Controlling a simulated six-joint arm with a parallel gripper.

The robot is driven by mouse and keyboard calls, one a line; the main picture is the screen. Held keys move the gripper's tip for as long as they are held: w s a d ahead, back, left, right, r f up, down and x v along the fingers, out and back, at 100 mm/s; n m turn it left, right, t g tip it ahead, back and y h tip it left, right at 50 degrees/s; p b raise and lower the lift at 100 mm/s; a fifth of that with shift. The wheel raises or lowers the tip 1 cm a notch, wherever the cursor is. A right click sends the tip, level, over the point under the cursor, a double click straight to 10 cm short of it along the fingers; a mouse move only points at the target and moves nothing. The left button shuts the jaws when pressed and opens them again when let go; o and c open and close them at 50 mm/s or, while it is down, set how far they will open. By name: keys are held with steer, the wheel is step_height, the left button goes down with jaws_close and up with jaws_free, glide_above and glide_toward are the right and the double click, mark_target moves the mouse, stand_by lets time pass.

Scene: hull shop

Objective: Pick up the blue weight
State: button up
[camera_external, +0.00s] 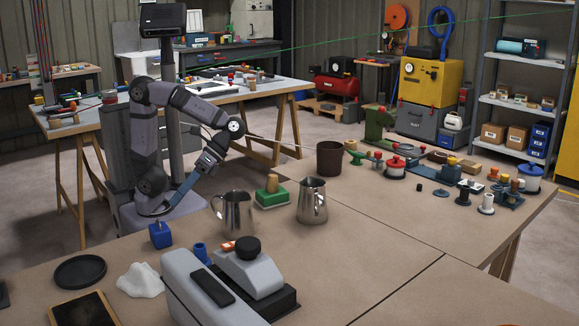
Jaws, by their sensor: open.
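A small blue block with a short knob on top (160,235), which looks like the blue weight, stands on the near table, left of the metal jugs. A second small blue piece, spool-shaped (201,252), stands to its right by the grey machine. My arm bends over and down, and my gripper (154,209) is at its lower end, just above and behind the blue block in the picture. The gripper is open, with nothing visible in it. The fingertips are small and dark, so their exact gap to the block cannot be told.
Two metal jugs (312,201) and a green block with a wooden knob (271,191) stand right of the gripper. A grey machine (230,280), a black dish (80,272) and a white lump (141,280) are nearer. The table's right middle (400,235) is clear.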

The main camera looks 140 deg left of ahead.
steer(key=w+d+r+n+t+h+p, duration=0.1)
steer(key=w+d+r+n+h+p, duration=0.25)
steer(key=w+d+r+p, duration=0.4)
steer(key=n+t+p, duration=0.2)
steer(key=n+p, duration=0.3)
steer(key=p, duration=0.4)
glide_above(154, 229)
steer(key=a, duration=0.2)
steer(key=shift+s+d+f+m+h, duration=0.15)
steer(key=shift+s+m+h, duration=0.1)
steer(key=shift+s, duration=0.2)
steer(key=shift+w+d+f+n+p, duration=0.4)
steer(key=shift+d+n, duration=0.05)
steer(key=shift+n, duration=0.35)
steer(key=shift+f, duration=1.95)
steer(key=shift+f, duration=0.1)
step_height(154, 229, down, 2)
steer(key=shift+f, duration=0.25)
steer(key=shift+d+f, duration=0.25)
steer(key=shift+d, duration=0.05)
steer(key=shift+x, duration=1.2)
